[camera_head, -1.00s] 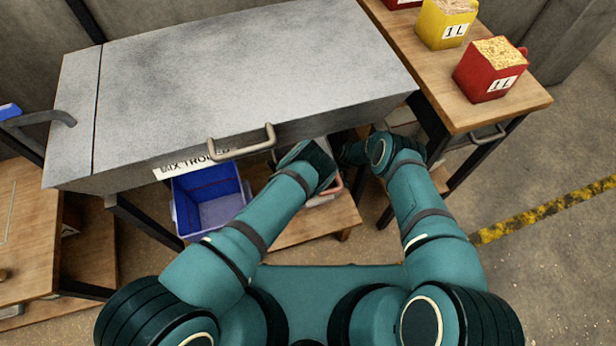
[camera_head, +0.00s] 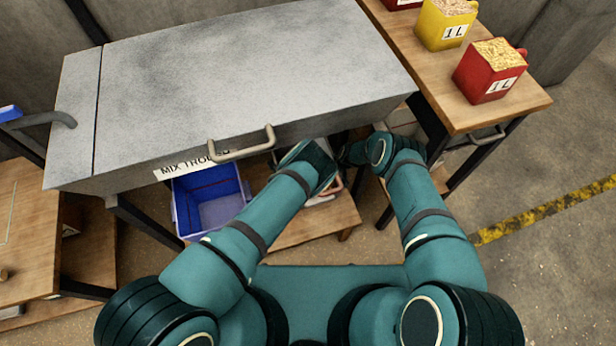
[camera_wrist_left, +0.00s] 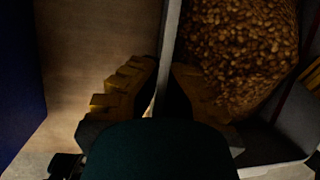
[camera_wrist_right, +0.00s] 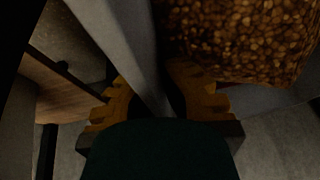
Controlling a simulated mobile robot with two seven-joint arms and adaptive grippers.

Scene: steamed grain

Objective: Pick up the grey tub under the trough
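The grey tub (camera_wrist_left: 170,30), heaped with brown grain (camera_wrist_left: 240,45), is under the trough (camera_head: 240,75) marked MIX TROUGH. The trough and my arms hide most of it in the head view. My left gripper (camera_wrist_left: 163,75) has its yellow fingers on both sides of one tub wall, closed against it. My right gripper (camera_wrist_right: 148,85) is likewise closed on another stretch of the tub wall (camera_wrist_right: 135,35), with one finger inside by the grain. Both wrist views are dark. Whether the tub is clear of its support cannot be told.
A wooden table (camera_head: 520,100) with red and yellow measures stands right. Floor is clear at lower right.

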